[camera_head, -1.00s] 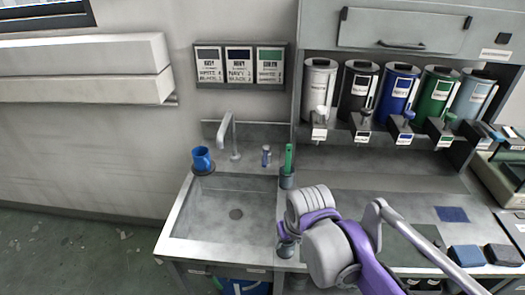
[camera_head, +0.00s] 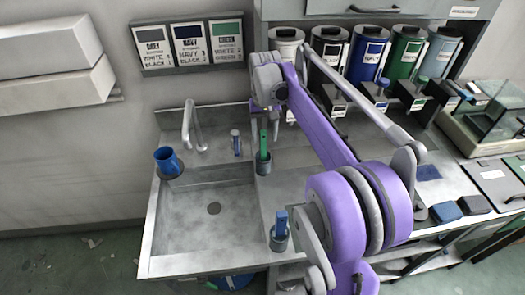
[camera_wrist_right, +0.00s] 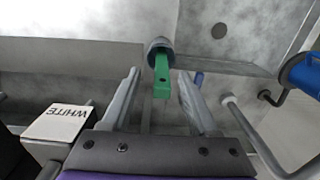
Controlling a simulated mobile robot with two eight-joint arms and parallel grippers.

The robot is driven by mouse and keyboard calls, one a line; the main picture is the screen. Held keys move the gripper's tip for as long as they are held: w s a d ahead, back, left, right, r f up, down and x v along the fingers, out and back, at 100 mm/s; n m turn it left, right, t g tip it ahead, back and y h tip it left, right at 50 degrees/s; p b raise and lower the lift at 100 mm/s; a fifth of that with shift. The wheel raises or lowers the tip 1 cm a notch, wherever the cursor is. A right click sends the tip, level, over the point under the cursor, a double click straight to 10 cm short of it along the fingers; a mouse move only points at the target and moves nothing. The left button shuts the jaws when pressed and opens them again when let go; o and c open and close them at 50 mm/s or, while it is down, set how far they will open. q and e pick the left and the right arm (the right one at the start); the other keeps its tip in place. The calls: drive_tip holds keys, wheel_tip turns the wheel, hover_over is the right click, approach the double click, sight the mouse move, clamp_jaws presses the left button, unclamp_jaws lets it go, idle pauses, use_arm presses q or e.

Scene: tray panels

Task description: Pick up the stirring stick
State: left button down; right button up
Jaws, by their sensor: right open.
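A green stick (camera_head: 263,143) stands upright in a small grey cup (camera_head: 263,165) at the right back edge of the sink. It also shows in the right wrist view (camera_wrist_right: 161,80), its cup (camera_wrist_right: 160,45) just beyond it. A blue stick (camera_head: 281,222) stands in a second grey cup (camera_head: 279,240) near the counter's front. My right gripper (camera_wrist_right: 160,76) is open, its two fingers on either side of the green stick with gaps showing. In the head view my right gripper (camera_head: 264,116) is above the green stick, partly hidden by my arm. My left gripper is not in view.
A blue mug (camera_head: 167,161) and a faucet (camera_head: 192,128) stand behind the sink basin (camera_head: 200,215). Several coloured dispensers (camera_head: 369,52) line the back right. Wall sign panels (camera_head: 188,45) hang behind.

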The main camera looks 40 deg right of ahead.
sight(263, 146)
drive_tip(key=shift+w+f, duration=0.25)
drive_tip(key=shift+f, duration=0.45)
drive_tip(key=shift+w+f, duration=0.15)
drive_tip(key=shift+f, duration=2.2)
clamp_jaws()
